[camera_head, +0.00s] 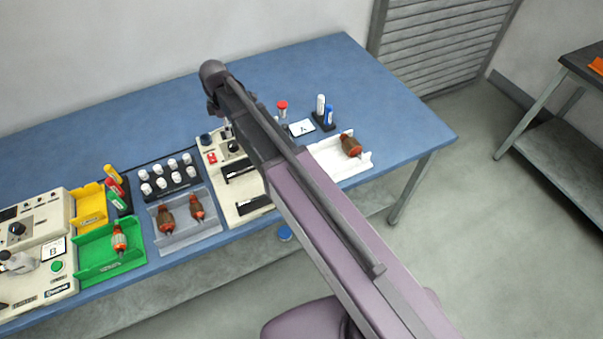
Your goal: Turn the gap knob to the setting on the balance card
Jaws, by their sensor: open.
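Two cream machines stand on the blue bench. The left machine (45,215) has a dark dial knob (17,229), a green button and a card marked B (53,248). The middle machine (215,150) has a dark round knob (233,147) and a red switch; my arm covers its right part. A white card marked A (301,128) lies right of my arm. I cannot tell which knob is the gap knob or which card is the balance card; knob settings are too small to read. My gripper is hidden behind my arm, which reaches over the middle machine.
A green tray (85,268) holds an armature; a yellow bin (87,209) is behind it. A grey tray (190,238) holds two armatures, below a rack of white-capped bottles (167,175). A white tray (325,152) holds another armature. The bench's back right (350,70) is clear.

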